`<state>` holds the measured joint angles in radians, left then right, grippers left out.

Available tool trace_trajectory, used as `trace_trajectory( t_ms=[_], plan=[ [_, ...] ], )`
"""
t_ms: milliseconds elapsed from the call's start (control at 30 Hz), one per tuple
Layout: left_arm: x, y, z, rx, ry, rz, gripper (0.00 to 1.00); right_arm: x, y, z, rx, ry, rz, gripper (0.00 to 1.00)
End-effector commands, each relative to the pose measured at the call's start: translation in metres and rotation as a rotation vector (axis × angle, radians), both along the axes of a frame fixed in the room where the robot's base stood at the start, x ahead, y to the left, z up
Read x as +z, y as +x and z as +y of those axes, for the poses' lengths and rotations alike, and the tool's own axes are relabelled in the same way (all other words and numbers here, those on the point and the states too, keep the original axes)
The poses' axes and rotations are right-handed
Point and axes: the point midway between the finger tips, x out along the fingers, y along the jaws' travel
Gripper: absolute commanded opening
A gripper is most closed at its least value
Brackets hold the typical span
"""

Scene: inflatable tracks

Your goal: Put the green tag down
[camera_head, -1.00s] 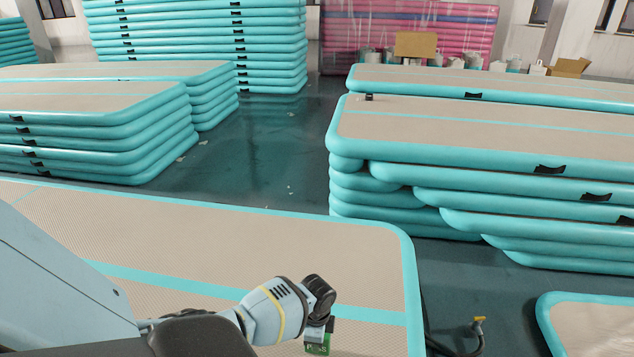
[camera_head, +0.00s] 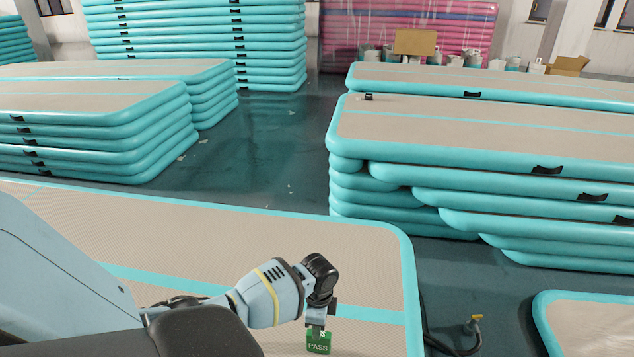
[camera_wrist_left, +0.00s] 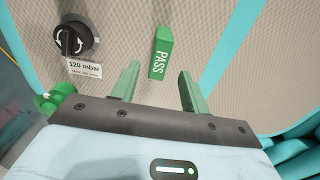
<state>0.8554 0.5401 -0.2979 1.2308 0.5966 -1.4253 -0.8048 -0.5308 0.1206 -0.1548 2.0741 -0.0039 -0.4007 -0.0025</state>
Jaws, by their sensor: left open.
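The green tag (camera_head: 318,343), marked PASS, is at the tan surface of the near mat (camera_head: 230,235), close to the bottom edge of the head view. My left gripper (camera_head: 319,324) is just above the tag. In the left wrist view the tag (camera_wrist_left: 160,52) shows beyond and between the two green fingers of my left gripper (camera_wrist_left: 159,69). The fingers are spread, with gaps beside the tag. Whether the tag lies fully flat cannot be told. My right gripper is not in view.
A black knob (camera_wrist_left: 73,38) with a 120 mbar label (camera_wrist_left: 85,69) sits on the mat near the tag. A hose with a yellow end (camera_head: 474,319) lies right of the mat. Mat stacks (camera_head: 480,150) stand behind. The near mat is otherwise mostly clear.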

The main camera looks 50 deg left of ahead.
Motion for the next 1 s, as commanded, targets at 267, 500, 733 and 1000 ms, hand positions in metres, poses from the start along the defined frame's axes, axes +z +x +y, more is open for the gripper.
trace_trajectory(
  t_ms=[267,500,733,1000],
  plan=[
    [0.039,0.000,0.000,0.000,0.000,-0.001,0.45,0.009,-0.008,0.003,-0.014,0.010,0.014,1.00],
    [0.045,-0.001,0.000,0.000,-0.001,0.001,0.45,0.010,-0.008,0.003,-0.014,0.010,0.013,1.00],
    [0.044,-0.001,0.000,0.000,-0.001,0.001,0.45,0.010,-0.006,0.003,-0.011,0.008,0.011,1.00],
    [0.009,-0.033,-0.046,0.006,-0.030,-0.073,0.45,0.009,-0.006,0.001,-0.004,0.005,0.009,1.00]
  ],
)
